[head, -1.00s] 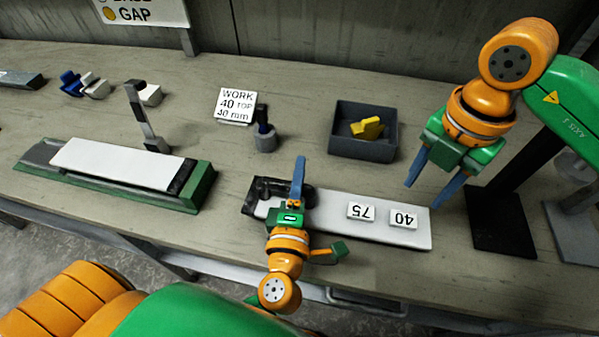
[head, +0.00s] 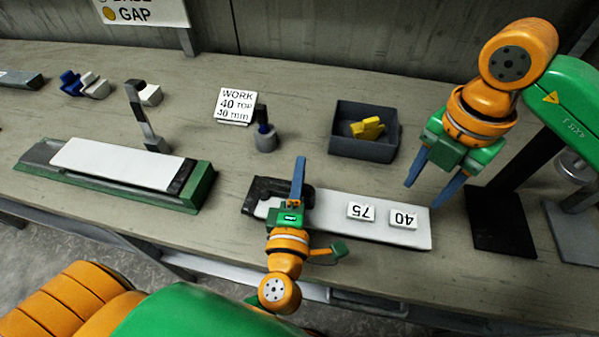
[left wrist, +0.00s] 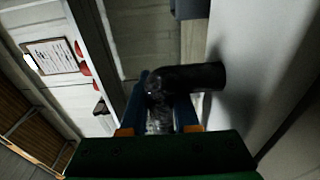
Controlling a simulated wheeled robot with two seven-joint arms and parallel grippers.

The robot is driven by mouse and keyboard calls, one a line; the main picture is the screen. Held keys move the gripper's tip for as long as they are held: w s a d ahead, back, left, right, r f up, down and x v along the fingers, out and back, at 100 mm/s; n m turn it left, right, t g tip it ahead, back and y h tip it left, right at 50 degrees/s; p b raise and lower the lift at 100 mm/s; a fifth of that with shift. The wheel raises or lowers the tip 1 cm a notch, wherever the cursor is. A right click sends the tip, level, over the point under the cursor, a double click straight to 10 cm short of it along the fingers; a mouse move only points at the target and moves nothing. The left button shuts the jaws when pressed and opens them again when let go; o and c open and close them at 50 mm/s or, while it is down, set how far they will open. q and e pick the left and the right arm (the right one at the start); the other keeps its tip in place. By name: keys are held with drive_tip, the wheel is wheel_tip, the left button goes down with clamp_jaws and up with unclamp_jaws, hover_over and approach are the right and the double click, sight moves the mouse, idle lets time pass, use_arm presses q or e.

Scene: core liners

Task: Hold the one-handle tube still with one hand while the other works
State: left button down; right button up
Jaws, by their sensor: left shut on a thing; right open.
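The one-handle tube (head: 334,208) lies on the bench as a long white piece, with its black handle (head: 262,188) at the left end. Two white tags, marked 75 (head: 361,211) and 40 (head: 403,219), lie on it. My left gripper (head: 298,172) is shut on the handle. In the left wrist view the black handle (left wrist: 195,77) sits at the blue fingertips (left wrist: 158,88), which partly hide the grip. My right gripper (head: 431,188) is open and empty, its fingers pointing down near the tube's right end.
A dark grey bin (head: 362,147) with yellow pieces (head: 367,128) stands behind the tube. A white tube in a green cradle (head: 120,172) lies left, near an upright post (head: 148,122). A sign (head: 235,106) stands behind. A black stand base (head: 500,222) is right.

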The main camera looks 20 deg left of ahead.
sight(410, 219)
drive_tip(key=shift+o, duration=0.2)
drive_tip(key=o, duration=0.4)
drive_tip(key=shift+r+m, duration=0.1)
drive_tip(key=shift+m, duration=0.2)
drive_tip(key=shift+c, duration=0.2)
drive_tip(key=f+m, duration=0.6)
drive_tip(key=d+f+m, duration=0.1)
drive_tip(key=f+m, duration=0.2)
drive_tip(key=m, duration=0.1)
drive_tip(key=shift+w+d+f, duration=0.1)
drive_tip(key=shift+f, duration=0.25)
